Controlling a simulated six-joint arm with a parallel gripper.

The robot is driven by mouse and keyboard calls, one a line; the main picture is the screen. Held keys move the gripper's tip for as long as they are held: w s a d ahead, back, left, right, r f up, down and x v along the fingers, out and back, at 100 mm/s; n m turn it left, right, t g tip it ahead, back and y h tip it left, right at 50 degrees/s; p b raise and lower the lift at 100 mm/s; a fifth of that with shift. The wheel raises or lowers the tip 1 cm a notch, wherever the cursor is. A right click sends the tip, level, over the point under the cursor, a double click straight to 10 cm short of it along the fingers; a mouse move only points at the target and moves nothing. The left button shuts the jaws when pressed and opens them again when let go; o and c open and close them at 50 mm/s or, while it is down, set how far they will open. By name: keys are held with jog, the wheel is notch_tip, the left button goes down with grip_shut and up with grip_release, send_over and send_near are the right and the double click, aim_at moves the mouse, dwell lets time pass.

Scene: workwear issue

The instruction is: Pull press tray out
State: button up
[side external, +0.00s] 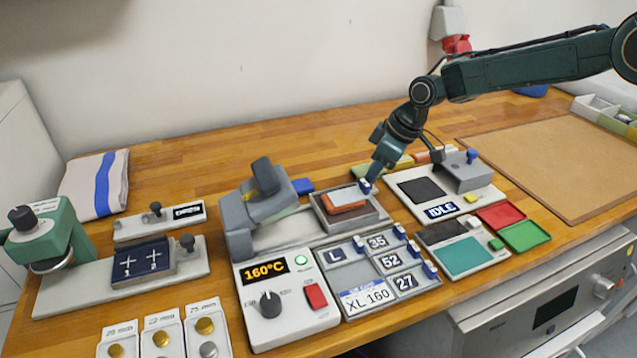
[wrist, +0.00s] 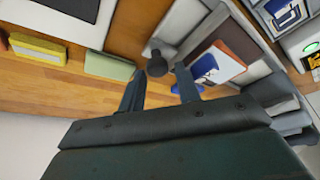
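The press tray (side external: 374,217) is a grey-brown tray on the press's rail, to the right of the raised press head (side external: 262,198). It holds an orange piece with a pale piece on top; the wrist view shows the tray (wrist: 247,78) at the upper right. A dark round knob (wrist: 157,64) stands at the tray's end. My gripper (side external: 369,183) is above the tray's right end. In the wrist view my gripper (wrist: 158,74) is open, its fingertips apart with the knob between them and gaps on both sides. The knob is hidden in the side view.
The press control box (side external: 262,318), showing 160°C, and a grey tray of number tiles (side external: 350,280) lie in front. A machine marked IDLE (side external: 470,195) stands close right. Yellow and green blocks (wrist: 108,66) lie behind.

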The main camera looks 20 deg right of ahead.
jog(key=v, duration=1.3)
jog(key=s+d+r+m+t+h, duration=0.1)
jog(key=s+d+r+m, duration=0.2)
jog(key=s, duration=0.6)
jog(key=s+d+r+m, duration=0.1)
jog(key=s+d+r, duration=0.4)
jog(key=s, duration=0.4)
jog(key=s+d+f+m+h, duration=0.1)
jog(key=s+d+f+m, duration=0.1)
jog(key=s, duration=0.7)
jog(key=s+d+f+m+t+h, duration=0.1)
jog(key=s+d+f+m, duration=0.1)
jog(key=s, duration=0.7)
jog(key=shift+s+m, duration=0.25)
jog(key=shift+m, duration=0.25)
